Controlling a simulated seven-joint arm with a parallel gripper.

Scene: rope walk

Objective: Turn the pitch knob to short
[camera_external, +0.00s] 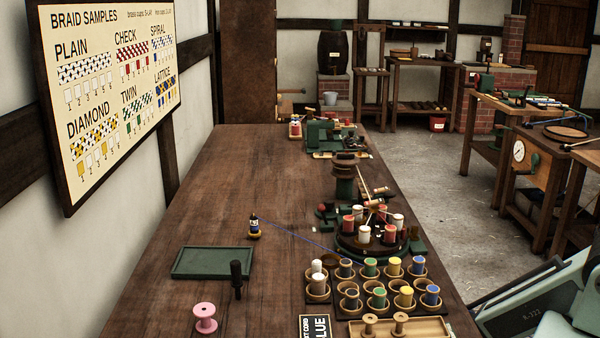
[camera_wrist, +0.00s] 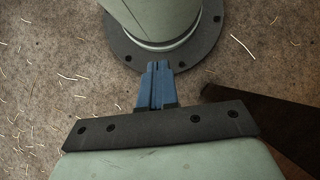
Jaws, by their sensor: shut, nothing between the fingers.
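My gripper (camera_wrist: 158,75) shows in the wrist view with its blue fingers together and nothing between them. It is over the straw-strewn floor, with the round foot of my own base just beyond the fingertips. In the external view the gripper is out of frame; only part of my pale arm shows at the bottom right. A braiding machine (camera_external: 372,246) with red and white bobbins and a dark upright post stands on the right side of the wooden bench. I cannot pick out the pitch knob or its setting in either view.
Cups of coloured bobbins (camera_external: 370,268) crowd the bench's near right. A green tray (camera_external: 212,262), a pink spool (camera_external: 205,318) and a small blue-threaded bobbin (camera_external: 254,227) lie left. A blue cord runs to the machine. Green equipment (camera_external: 328,134) stands farther back. The bench's middle left is clear.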

